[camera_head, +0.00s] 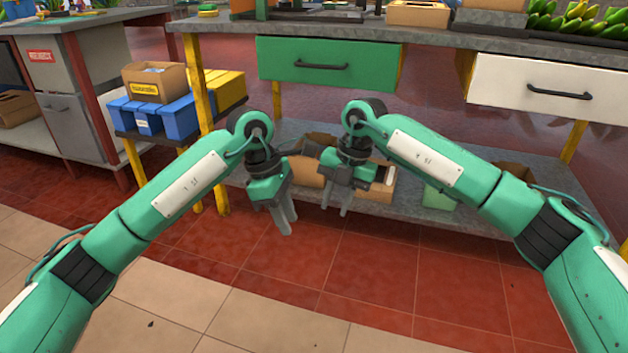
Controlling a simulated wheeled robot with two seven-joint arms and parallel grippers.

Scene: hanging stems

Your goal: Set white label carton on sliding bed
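Several brown cartons stand on the lower shelf behind my grippers, partly hidden by them. One open carton (381,190) there shows a pale patch, but I cannot tell whether it is a white label. I cannot make out a sliding bed for certain. My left gripper (284,217) hangs in front of the lower shelf, fingers pointing down, apart and empty. My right gripper (337,199) hangs just to its right, also fingers down, apart and empty. Neither visibly touches a carton.
A workbench has a green drawer (328,64) and a white drawer (550,88), both shut. At left, a carton with a yellow label (155,82) sits on blue bins (172,117). Green bananas (580,22) lie on the bench top.

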